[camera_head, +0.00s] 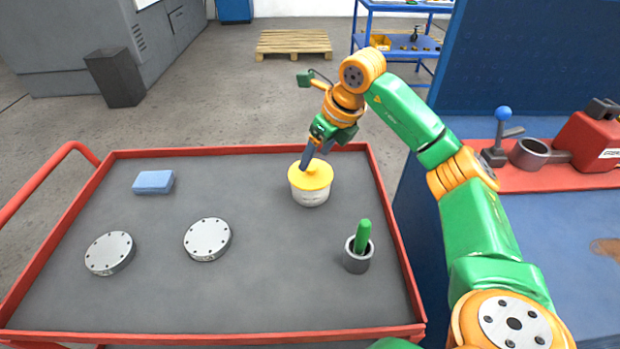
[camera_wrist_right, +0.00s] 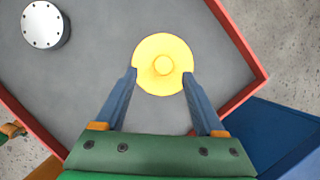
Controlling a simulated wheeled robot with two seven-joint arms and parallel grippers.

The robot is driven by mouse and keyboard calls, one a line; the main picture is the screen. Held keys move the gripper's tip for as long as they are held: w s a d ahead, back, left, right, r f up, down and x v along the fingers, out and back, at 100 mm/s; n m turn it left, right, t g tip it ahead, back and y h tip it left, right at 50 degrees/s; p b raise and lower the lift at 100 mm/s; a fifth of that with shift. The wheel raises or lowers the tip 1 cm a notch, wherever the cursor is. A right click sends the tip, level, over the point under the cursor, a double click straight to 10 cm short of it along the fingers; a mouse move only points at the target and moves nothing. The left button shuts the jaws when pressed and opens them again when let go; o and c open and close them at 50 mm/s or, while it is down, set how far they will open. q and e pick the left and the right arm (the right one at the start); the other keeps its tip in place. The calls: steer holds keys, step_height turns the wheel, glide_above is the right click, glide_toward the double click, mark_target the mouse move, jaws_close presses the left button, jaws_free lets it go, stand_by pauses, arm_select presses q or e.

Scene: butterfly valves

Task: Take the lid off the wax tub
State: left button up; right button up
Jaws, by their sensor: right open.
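The wax tub (camera_head: 309,195) is a pale, round container standing upright on the cart's grey top, near its back right. Its yellow lid (camera_head: 311,176) sits on it and has a small knob in the middle. In the right wrist view the lid (camera_wrist_right: 163,64) lies just beyond and between the fingertips. My right gripper (camera_head: 316,160) is above the lid, pointing down; in the wrist view its two blue fingers (camera_wrist_right: 160,80) are apart with nothing between them. Whether a fingertip touches the lid I cannot tell. My left gripper is not in view.
The red-rimmed cart (camera_head: 240,337) also holds two grey flanged discs (camera_head: 208,239) (camera_head: 110,253), a blue sponge-like block (camera_head: 154,182) and a grey cup (camera_head: 357,262) with a green handle. A blue bench (camera_head: 570,235) stands at right.

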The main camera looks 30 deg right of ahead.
mark_target(311, 166)
steer(key=x, duration=0.4)
steer(key=shift+w+d+f, duration=0.2)
steer(key=shift+d+f, duration=0.05)
steer(key=shift+d, duration=0.05)
steer(key=shift+s, duration=0.1)
jaws_close()
steer(key=shift+r, duration=0.1)
